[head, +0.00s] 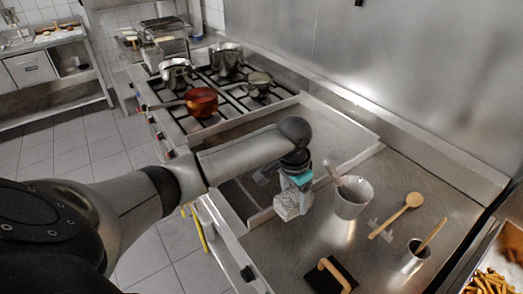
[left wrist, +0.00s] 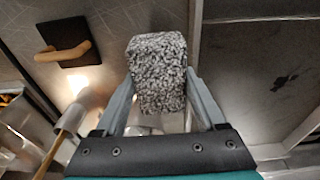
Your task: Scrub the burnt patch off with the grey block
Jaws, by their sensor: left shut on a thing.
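My left gripper (head: 293,187) is shut on the grey block (head: 291,207), a speckled, rough block. In the head view it is at the near edge of the griddle (head: 345,133), beside the steel counter. The block also shows between both fingers in the left wrist view (left wrist: 158,72). I cannot tell whether its underside touches anything. The burnt patch (left wrist: 284,82) shows as dark smudges on the flat griddle plate, to the right of the block in the left wrist view and apart from it. In the head view my arm covers part of the griddle and I cannot make out the patch.
A metal pot (head: 353,199) with a utensil stands right of the gripper. A wooden spoon (head: 397,215), a small cup (head: 413,258) with a wooden-handled tool and a black press (head: 330,276) are on the counter. A copper pan (head: 201,102) and other pots stand on the stove.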

